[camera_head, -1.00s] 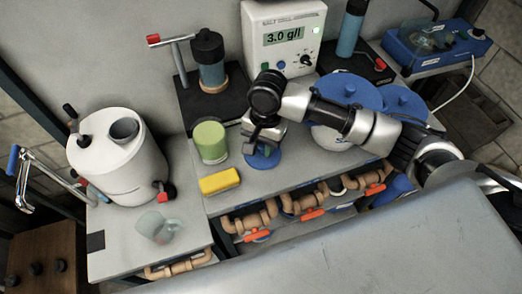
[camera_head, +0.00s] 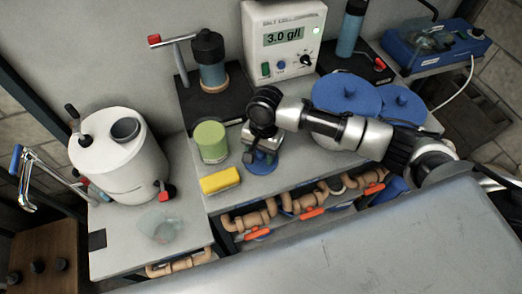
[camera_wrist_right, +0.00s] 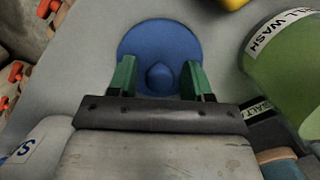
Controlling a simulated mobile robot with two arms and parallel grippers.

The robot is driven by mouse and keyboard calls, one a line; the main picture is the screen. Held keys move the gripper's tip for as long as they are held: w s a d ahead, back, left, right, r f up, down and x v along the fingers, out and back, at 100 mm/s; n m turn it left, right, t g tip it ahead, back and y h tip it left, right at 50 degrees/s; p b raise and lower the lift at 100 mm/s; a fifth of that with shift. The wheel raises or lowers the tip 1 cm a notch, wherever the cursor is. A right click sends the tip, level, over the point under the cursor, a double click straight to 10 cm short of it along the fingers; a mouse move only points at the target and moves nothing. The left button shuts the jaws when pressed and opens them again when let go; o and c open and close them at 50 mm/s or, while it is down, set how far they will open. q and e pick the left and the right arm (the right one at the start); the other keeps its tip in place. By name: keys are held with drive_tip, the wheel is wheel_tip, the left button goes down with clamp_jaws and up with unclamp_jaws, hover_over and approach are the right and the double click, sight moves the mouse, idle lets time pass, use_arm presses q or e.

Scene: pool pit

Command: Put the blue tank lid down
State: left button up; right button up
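The blue tank lid (camera_head: 262,168) is a round disc with a small knob, lying flat on the grey counter below my right gripper. In the right wrist view the lid (camera_wrist_right: 158,35) is in front of the gripper, its knob between the two green fingers. My right gripper (camera_wrist_right: 159,78) is open, with a gap on each side of the knob. In the head view the right gripper (camera_head: 264,150) is over the lid and hides part of it. My left gripper is not in view.
A green container (camera_head: 211,142) and a yellow sponge (camera_head: 220,180) stand close left of the lid. Behind is the white meter (camera_head: 283,40). A white tank (camera_head: 118,160) and a clear jug (camera_head: 160,227) are at left.

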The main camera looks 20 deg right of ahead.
drive_tip(key=shift+r, duration=0.1)
drive_tip(key=r, duration=0.4)
drive_tip(key=w+r+b, duration=0.1)
drive_tip(key=r, duration=0.3)
drive_tip(key=d+r, duration=0.1)
drive_tip(key=r, duration=0.3)
drive_tip(key=shift+w+d, duration=0.1)
drive_tip(key=shift+w, duration=0.05)
drive_tip(key=shift+f, duration=0.1)
